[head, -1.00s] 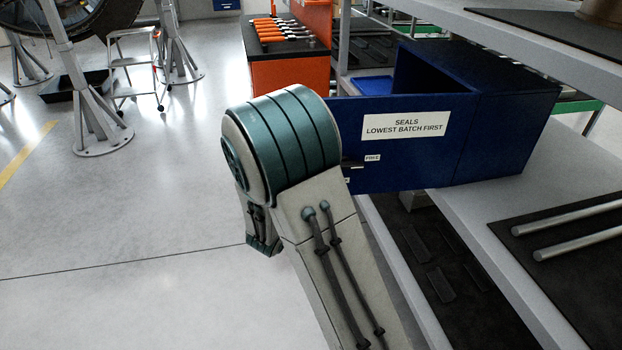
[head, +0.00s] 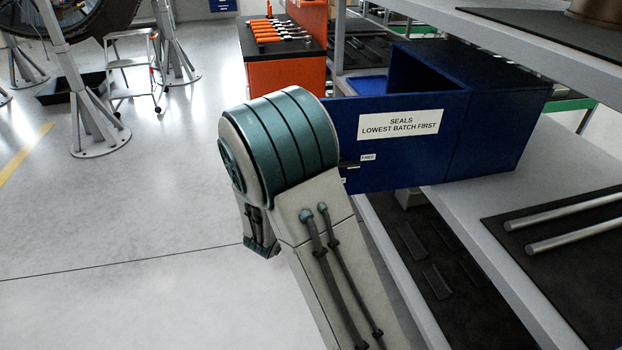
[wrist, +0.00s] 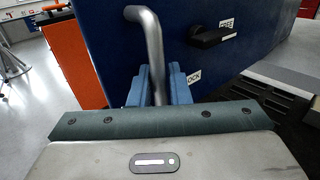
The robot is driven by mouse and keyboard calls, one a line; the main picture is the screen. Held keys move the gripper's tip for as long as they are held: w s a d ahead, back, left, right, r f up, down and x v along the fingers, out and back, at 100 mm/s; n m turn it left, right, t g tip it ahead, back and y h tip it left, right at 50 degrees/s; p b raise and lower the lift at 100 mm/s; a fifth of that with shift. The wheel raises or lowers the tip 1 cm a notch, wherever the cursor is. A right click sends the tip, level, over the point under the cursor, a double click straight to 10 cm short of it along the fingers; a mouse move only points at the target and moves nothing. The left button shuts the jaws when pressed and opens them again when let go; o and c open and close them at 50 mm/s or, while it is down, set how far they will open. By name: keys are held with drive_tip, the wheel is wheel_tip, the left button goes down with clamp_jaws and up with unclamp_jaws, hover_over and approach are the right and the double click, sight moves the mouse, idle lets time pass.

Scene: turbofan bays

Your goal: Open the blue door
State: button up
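The blue door (head: 400,124), labelled "SEALS LOWEST BATCH FIRST", stands swung out from the blue cabinet (head: 503,115), and a dark gap shows behind its top edge. In the wrist view the blue door (wrist: 115,35) fills the upper middle. A grey bent bar handle (wrist: 152,40) stands out from it. My gripper (wrist: 160,88) has its blue fingers closed about the handle, one on each side. A black latch (wrist: 208,38) points to the "FREE" label, with a partly hidden "LOCK" label below. In the head view my arm hides the gripper and handle.
The cabinet sits on a grey shelf (head: 466,210), with metal rods (head: 570,222) on a dark mat to the right. An orange tool bench (head: 283,78) stands behind. A step ladder (head: 133,70) and stands are at far left. The floor left of my arm is clear.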

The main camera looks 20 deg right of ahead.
drive_tip(key=v, duration=1.3)
drive_tip(key=shift+s+a, duration=0.25)
drive_tip(key=shift+s, duration=0.1)
